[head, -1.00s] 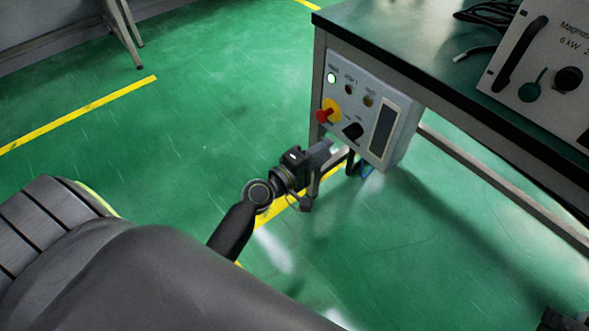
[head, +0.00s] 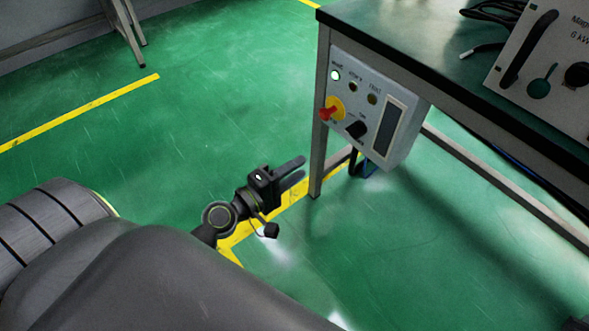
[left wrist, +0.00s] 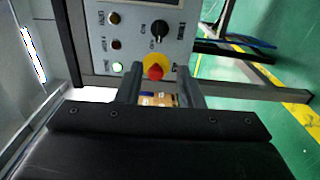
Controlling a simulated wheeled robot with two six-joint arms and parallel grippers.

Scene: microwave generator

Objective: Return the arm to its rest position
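My left gripper (head: 297,171) hangs over the floor, left of and below the grey control box (head: 393,117). Its two dark fingers are apart, and no held thing shows in the head view. In the left wrist view the fingers (left wrist: 159,88) also stand apart, pointing at the box's panel (left wrist: 190,30). A small brown and blue patch shows between them; I cannot tell what it is. The red knob on a yellow disc (head: 328,113) is on the panel, and it also shows beyond the fingertips in the left wrist view (left wrist: 155,70). My right gripper cannot be made out.
The dark-topped table (head: 425,50) carries the box under its edge, and its leg (head: 319,150) stands close to my left gripper. A white generator unit (head: 550,75) and black cables (head: 490,15) are on top. A round lamp (head: 335,75) glows. Green floor (head: 190,130) is open to the left.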

